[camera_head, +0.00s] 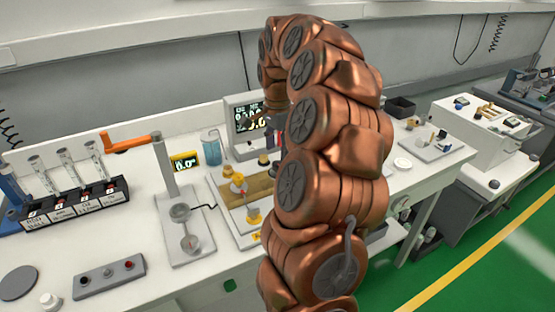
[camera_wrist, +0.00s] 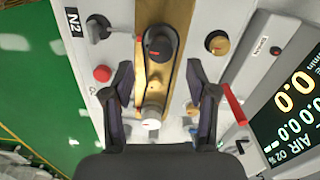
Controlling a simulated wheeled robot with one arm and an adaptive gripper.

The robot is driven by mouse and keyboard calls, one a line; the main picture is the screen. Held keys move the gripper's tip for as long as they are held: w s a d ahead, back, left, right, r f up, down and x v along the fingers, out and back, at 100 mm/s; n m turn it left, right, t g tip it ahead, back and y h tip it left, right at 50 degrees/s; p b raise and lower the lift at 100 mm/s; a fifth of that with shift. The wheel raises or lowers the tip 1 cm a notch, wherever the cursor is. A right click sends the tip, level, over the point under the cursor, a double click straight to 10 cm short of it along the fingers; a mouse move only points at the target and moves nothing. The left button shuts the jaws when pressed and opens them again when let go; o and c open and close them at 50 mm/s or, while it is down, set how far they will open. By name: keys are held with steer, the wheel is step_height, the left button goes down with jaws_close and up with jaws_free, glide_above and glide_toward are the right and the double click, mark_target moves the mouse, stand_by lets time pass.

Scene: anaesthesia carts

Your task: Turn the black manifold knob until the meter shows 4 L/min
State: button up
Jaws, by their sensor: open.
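The black knob (camera_wrist: 158,43) with a red mark sits on a brass manifold bar (camera_wrist: 150,75) in the wrist view. My gripper (camera_wrist: 160,68) is open, its two dark fingers on either side of the bar, below the knob in the picture. Nothing is between the fingertips but the bar beneath; contact cannot be told. A pale silver knob (camera_wrist: 150,118) lies further down the bar.
A brass-and-black knob (camera_wrist: 217,42) and a red button (camera_wrist: 102,73) flank the bar.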

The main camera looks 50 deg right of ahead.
mark_target(277, 163)
steer(key=shift+f+p, duration=0.4)
steer(key=shift+f, duration=1.9)
jaws_close()
